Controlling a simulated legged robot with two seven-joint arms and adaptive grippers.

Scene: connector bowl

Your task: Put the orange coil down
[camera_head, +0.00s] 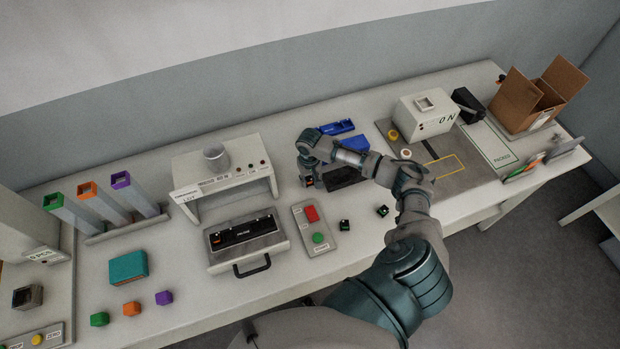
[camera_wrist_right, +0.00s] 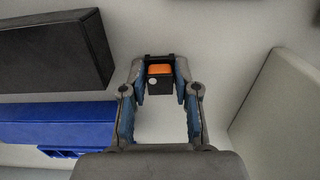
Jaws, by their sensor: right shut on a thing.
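My right gripper (camera_head: 307,179) hangs over the white table, between the white press-like station and the blue bins. It is shut on the orange coil, a small black block with an orange top. In the right wrist view, the orange coil (camera_wrist_right: 160,71) sits between the fingertips of the gripper (camera_wrist_right: 160,82). Pale surface lies behind it; I cannot tell whether the coil touches it. In the head view the gripper mostly hides the coil. My left gripper is not in view.
Right of the gripper are a black bin (camera_head: 345,178) and a blue bin (camera_head: 352,143). Left is the white station (camera_head: 190,206); in front are a black-inlaid tray (camera_head: 222,262) and a red-green button panel (camera_head: 303,218). Two small dark blocks (camera_head: 345,225) (camera_head: 382,211) lie on the table.

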